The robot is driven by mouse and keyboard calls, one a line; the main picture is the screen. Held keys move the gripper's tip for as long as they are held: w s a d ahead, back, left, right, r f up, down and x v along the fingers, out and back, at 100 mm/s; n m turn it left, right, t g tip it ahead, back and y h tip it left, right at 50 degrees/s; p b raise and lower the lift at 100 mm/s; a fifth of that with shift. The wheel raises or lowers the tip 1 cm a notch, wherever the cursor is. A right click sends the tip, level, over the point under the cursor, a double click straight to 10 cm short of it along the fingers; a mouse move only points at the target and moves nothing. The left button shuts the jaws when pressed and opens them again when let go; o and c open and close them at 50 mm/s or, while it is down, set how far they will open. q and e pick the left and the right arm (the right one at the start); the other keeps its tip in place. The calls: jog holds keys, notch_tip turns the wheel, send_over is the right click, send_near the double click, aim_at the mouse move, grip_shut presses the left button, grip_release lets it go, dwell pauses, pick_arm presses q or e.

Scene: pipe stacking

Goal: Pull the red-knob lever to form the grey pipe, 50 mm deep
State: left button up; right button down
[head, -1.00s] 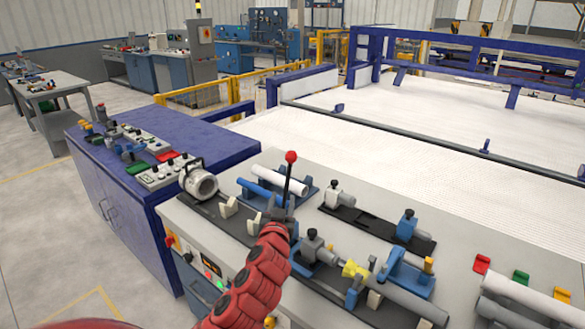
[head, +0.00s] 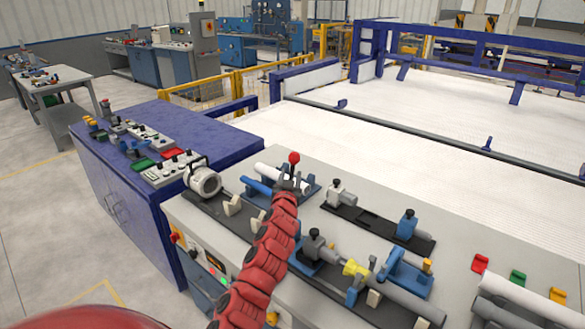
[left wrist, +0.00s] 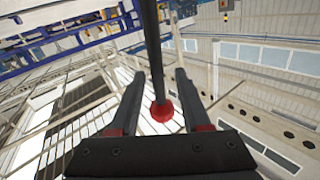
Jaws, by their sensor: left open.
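The red knob (head: 294,157) tops the dark lever, which rises from the machine in the head view. My left gripper (head: 290,185) is at the lever, just below the knob in that view, and hides most of the shaft. In the left wrist view, the knob (left wrist: 162,111) and dark shaft (left wrist: 152,45) lie between the two open fingers (left wrist: 158,80), with gaps at both sides. The grey pipe (head: 412,303) lies at the right of the bench, in line with a yellow fitting (head: 355,268). My right gripper is out of view.
A white pipe (head: 268,172) rests in blue holders behind the lever. Clamps on a black rail (head: 365,220) stand to the right. A round grey chuck (head: 203,182) is at the left. Red, green and yellow blocks line the right side.

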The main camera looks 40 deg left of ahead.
pick_arm(q)
jog(key=x, duration=0.1)
jog(key=p+x, duration=0.1)
jog(key=shift+w+a+r, duration=0.15)
jog(key=shift+w+r, duration=0.1)
jog(key=shift+w+a+f+p, duration=0.15)
jog(key=shift+w+f+p, duration=0.15)
jog(key=shift+w+p, duration=0.2)
grip_shut()
dwell(1.1)
